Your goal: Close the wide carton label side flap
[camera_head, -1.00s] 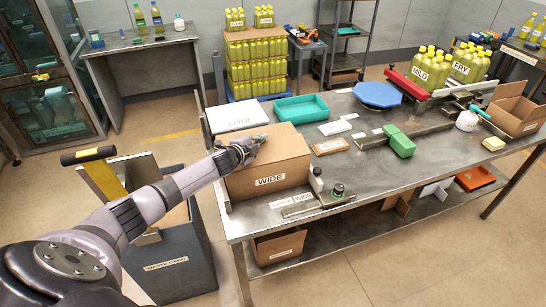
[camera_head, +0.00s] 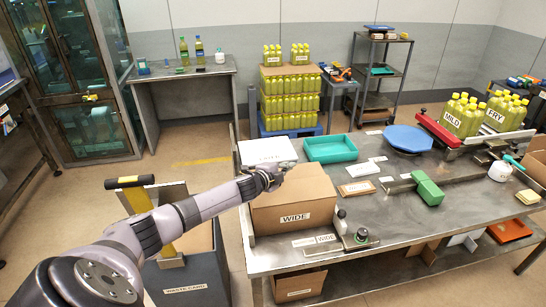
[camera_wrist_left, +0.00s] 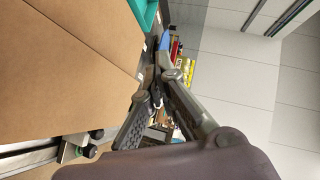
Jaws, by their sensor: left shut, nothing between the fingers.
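The wide carton (camera_head: 290,216) is a brown cardboard box with a "WIDE" label on its front, on the left end of the metal table. Its top looks flat and closed, with no flap seen standing up. My right gripper is not in view.
A white box (camera_head: 267,150) and a teal tray (camera_head: 330,149) stand behind the carton. A clamp device (camera_head: 355,242) and a white bottle (camera_head: 341,220) are close to its right front. A green block (camera_head: 427,188) lies farther right. A waste bin (camera_head: 190,285) stands left of the table.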

